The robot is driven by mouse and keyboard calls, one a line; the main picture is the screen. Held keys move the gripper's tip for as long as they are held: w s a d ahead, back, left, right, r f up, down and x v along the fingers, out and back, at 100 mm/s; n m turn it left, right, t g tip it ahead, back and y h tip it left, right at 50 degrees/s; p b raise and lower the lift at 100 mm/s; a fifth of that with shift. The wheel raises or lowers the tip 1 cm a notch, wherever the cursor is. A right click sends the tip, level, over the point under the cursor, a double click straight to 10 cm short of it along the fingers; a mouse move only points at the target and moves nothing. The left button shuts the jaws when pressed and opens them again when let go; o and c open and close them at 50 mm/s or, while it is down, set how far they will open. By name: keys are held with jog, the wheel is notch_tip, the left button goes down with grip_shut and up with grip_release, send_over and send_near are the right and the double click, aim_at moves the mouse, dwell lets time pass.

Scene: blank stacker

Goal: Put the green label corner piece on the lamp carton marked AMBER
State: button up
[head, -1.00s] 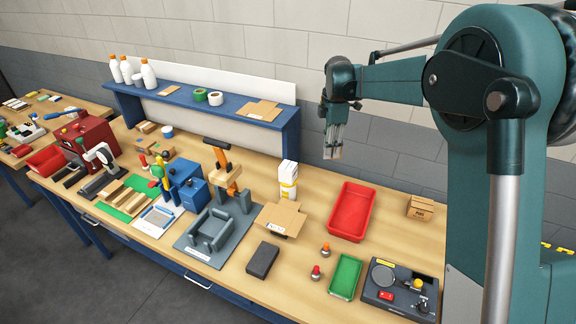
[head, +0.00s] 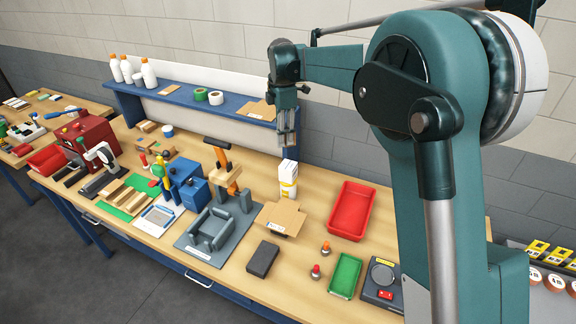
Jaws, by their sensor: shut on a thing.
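My gripper (head: 287,143) is raised in front of the wall, with its fingers pointing down. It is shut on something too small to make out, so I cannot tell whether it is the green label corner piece. Small cartons with yellow labels (head: 538,247) stand at the far right edge. I cannot read AMBER on any carton.
A blue shelf (head: 190,100) runs along the back.

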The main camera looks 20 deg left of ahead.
jog(key=shift+f, duration=0.15)
send_over(284, 166)
jog(key=shift+w+a+f, duration=0.1)
jog(key=shift+a+f, duration=0.05)
jog(key=shift+f, duration=2.85)
jog(key=shift+f+p, duration=0.3)
jog(key=shift+f, duration=1.55)
jog(key=shift+f, duration=0.2)
jog(key=o, duration=0.7)
jog(key=shift+c, duration=0.2)
jog(key=shift+r, duration=0.2)
notch_tip(284, 166, up, 12)
jog(key=shift+b, duration=0.3)
